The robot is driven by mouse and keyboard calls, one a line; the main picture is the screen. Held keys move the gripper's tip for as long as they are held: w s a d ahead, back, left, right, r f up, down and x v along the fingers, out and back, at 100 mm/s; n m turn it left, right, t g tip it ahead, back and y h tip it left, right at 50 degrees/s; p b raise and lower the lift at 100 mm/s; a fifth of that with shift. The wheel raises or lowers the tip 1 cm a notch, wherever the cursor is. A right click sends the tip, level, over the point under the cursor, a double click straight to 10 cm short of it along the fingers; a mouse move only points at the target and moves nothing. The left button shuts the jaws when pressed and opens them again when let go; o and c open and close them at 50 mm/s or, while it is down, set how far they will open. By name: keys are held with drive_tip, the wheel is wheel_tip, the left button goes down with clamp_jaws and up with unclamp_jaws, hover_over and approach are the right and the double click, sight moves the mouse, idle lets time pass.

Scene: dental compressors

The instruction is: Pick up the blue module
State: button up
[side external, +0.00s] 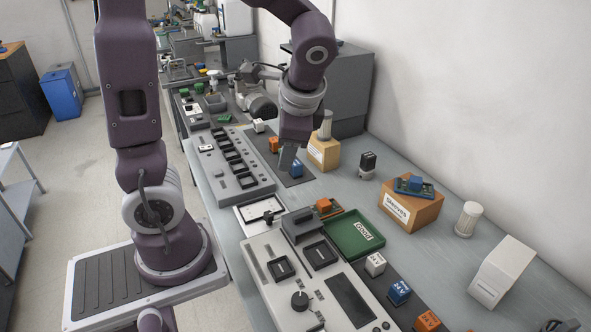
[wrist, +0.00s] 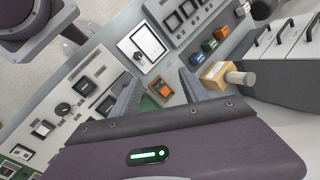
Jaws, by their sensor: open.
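A small blue module (side external: 296,170) sits on a dark strip beside the long grey panel in the side view, partly hidden by my gripper. My gripper (side external: 288,158) hangs open in front of the first blue module in the side view. In the wrist view its fingers (wrist: 158,84) are apart, with an orange-and-green piece (wrist: 161,89) showing beyond them.
A green tray (side external: 353,234) lies in front of my gripper. A cardboard box with a pale cylinder (side external: 324,150) stands close to its right. A black-topped module (side external: 367,165), a box marked sleeves (side external: 410,210) and a white cylinder (side external: 467,219) stand farther right. Grey panels line the table's left.

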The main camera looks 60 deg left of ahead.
drive_tip(key=w+a+f+m+g+y, duration=0.2)
drive_tip(key=w+a+f+m+y, duration=0.25)
drive_tip(key=w+a+f, duration=0.2)
drive_tip(key=m+t+y, duration=0.1)
drive_tip(key=m+y, duration=0.3)
drive_tip(key=m, duration=0.4)
approach(297, 165)
drive_tip(key=shift+n, duration=0.25)
drive_tip(key=x, duration=0.4)
drive_tip(key=shift+r, duration=0.1)
drive_tip(key=x, duration=0.7)
drive_tip(key=shift+w+a+f, duration=0.1)
drive_tip(key=shift+a+f, duration=0.1)
clamp_jaws()
